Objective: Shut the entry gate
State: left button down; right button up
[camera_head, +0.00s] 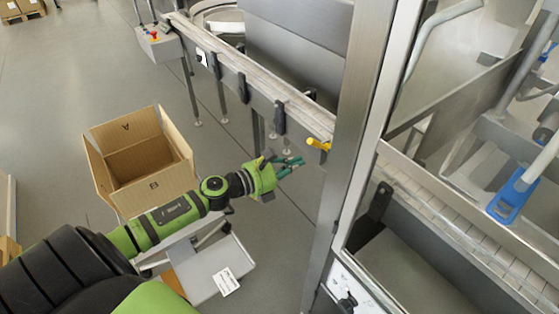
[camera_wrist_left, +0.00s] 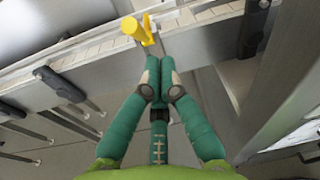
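A small yellow handle (camera_head: 318,144) sticks out from the side of the conveyor rail, close to a steel post. It also shows in the left wrist view (camera_wrist_left: 138,28), just ahead and slightly left of my fingertips. I cannot tell for sure which part is the entry gate; the yellow handle may belong to it. My left gripper (camera_head: 300,162) has green-teal fingers and is beside the rail, just short of the handle. In the left wrist view its fingertips (camera_wrist_left: 158,68) are together with nothing between them, apart from the handle. My right gripper is not in view.
The conveyor (camera_head: 250,75) runs from upper left to the steel post (camera_head: 350,120). An open cardboard box (camera_head: 150,185) stands left of my arm. A blue-ended handle (camera_head: 510,197) hangs inside the machine at right. The grey floor between box and conveyor is clear.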

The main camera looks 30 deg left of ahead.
pick_arm(q)
notch_tip(320, 180, up, 7)
jog(key=s+a, duration=0.2)
jog(key=shift+s+f, duration=0.15)
jog(key=shift+s, duration=0.05)
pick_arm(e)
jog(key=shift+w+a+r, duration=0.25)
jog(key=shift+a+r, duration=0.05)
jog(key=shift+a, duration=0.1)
